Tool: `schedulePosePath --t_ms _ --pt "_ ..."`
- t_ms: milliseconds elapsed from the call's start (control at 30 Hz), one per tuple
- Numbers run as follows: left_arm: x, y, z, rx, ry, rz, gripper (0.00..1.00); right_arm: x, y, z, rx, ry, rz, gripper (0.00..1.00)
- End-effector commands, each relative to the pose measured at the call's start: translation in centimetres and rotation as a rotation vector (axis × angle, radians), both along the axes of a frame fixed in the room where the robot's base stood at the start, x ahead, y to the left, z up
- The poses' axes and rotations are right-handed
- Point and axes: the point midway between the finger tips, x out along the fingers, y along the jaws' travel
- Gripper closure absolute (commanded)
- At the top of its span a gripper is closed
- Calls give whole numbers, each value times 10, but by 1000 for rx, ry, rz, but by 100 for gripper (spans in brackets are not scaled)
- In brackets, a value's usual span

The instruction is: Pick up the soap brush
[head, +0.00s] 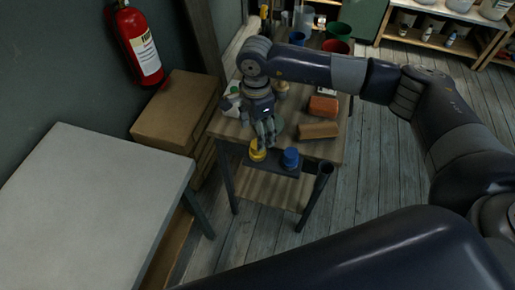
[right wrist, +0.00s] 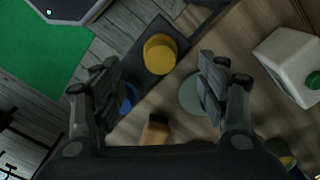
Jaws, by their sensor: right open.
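I cannot tell for certain which thing is the soap brush. A small round wooden-coloured item (head: 282,89) stands on the wooden table (head: 228,126) behind my right gripper and may be it. My right gripper (head: 264,137) is over the front of the table, pointing down, open and empty. In the right wrist view the open fingers (right wrist: 158,92) have a tan block (right wrist: 155,130) and a grey-green disc (right wrist: 192,95) below and between them. The tan block (head: 318,130) also shows in the head view. My left gripper is not in view.
A dark front shelf holds a yellow pot (head: 257,151) and a blue pot (head: 290,158). A white jug (right wrist: 290,62) with a green cap and an orange block (head: 323,106) are on the table.

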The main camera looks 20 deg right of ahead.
Motion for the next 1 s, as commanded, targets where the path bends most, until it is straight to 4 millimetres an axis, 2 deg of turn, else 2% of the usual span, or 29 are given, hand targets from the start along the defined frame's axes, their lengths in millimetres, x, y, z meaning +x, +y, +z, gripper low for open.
schedulePosePath --t_ms 100,367,533,633,767,933,967,1000 --pt "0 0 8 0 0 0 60 -2 1 -18 1 5 0 32" --pt "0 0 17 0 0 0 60 -1 1 -39 2 4 0 32" --pt "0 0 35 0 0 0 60 -2 0 -62 4 7 -1 32" --pt "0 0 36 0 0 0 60 -1 0 -78 4 4 0 32" --pt "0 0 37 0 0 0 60 -1 0 -86 5 2 1 32" --pt "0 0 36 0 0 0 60 0 1 -87 5 1 1 32" --pt "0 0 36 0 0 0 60 0 1 -87 5 1 1 35" --pt "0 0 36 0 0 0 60 0 0 -87 5 1 1 44"
